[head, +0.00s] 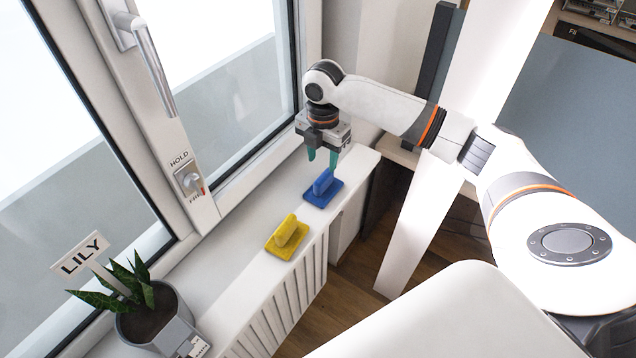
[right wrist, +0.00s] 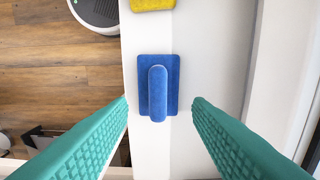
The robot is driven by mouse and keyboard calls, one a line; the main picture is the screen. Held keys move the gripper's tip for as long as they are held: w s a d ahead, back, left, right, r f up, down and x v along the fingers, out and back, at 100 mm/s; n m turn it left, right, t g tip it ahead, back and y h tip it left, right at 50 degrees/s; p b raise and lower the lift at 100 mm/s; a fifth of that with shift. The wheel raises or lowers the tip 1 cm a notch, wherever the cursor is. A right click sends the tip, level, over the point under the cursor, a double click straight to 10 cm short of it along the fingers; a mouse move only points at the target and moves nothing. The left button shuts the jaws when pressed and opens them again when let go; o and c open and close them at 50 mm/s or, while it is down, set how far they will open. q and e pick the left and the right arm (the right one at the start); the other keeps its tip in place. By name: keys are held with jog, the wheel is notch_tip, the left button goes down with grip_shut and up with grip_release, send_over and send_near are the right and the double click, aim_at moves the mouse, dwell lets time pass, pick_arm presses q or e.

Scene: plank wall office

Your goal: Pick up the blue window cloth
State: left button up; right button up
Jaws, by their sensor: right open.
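The blue window cloth (head: 322,190) is a flat pad with a raised grip and lies on the white window sill (head: 228,262). In the right wrist view the blue cloth (right wrist: 173,72) is near the middle, ahead of and between my fingertips. My right gripper (head: 322,158) is open, points down and is a little above the blue cloth, apart from it. Its two teal fingers also show in the right wrist view (right wrist: 160,103), with nothing between them. My left gripper is not in view.
A yellow cloth (head: 287,238) of the same shape lies nearer on the sill. A potted plant (head: 148,312) with a LILY sign (head: 80,254) stands at the lower left. The window frame (head: 160,130) with its handle rises behind the sill. A radiator (head: 290,300) is below the sill.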

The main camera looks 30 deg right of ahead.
aim_at(324, 175)
jog(key=shift+f, duration=0.9)
jog(key=f, duration=0.1)
jog(key=f+p, duration=0.1)
jog(key=f, duration=0.1)
jog(key=f+p, duration=0.1)
jog(key=shift+s+d+f, duration=0.1)
jog(key=shift+d+f, duration=0.15)
jog(key=shift+f, duration=0.45)
grip_shut()
